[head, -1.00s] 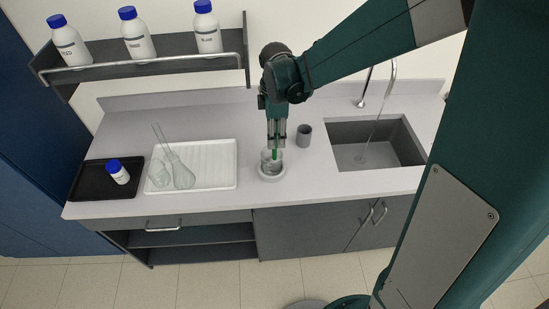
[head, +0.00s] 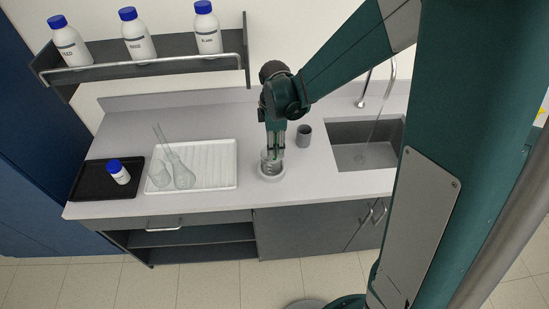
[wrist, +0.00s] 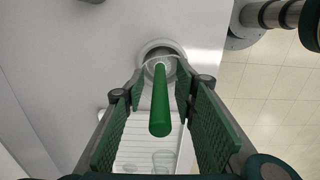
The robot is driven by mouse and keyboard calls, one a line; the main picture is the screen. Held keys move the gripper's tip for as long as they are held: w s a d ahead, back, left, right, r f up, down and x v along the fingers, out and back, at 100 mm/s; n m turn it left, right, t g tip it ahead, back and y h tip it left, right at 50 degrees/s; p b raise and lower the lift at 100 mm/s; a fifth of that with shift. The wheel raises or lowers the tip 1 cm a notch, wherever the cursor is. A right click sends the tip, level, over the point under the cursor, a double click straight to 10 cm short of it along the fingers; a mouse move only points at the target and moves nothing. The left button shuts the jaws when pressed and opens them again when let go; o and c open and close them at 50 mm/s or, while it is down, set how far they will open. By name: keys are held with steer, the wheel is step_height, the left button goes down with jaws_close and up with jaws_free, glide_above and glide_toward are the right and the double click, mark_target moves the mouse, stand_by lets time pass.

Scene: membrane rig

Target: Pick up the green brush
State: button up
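The green brush (wrist: 160,105) stands with its handle pointing up toward the wrist camera, its lower end in a clear glass beaker (head: 271,167). The beaker sits on a round pale base (head: 271,177) on the counter. My gripper (head: 274,154) points down right over the beaker and hides most of the brush in the head view. In the wrist view its two green-padded fingers (wrist: 161,84) are spread on either side of the handle, with a gap showing on both sides. The brush's lower end is hard to make out.
A grey cup (head: 304,136) stands just right of my gripper, and the sink (head: 345,157) lies farther right. A white ribbed tray (head: 215,180) with glass flasks is left. A black tray (head: 88,188) holds a blue-capped bottle. A bottle shelf (head: 180,45) hangs above.

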steer(key=shift+f, duration=0.2)
steer(key=shift+c, duration=0.7)
jaws_close()
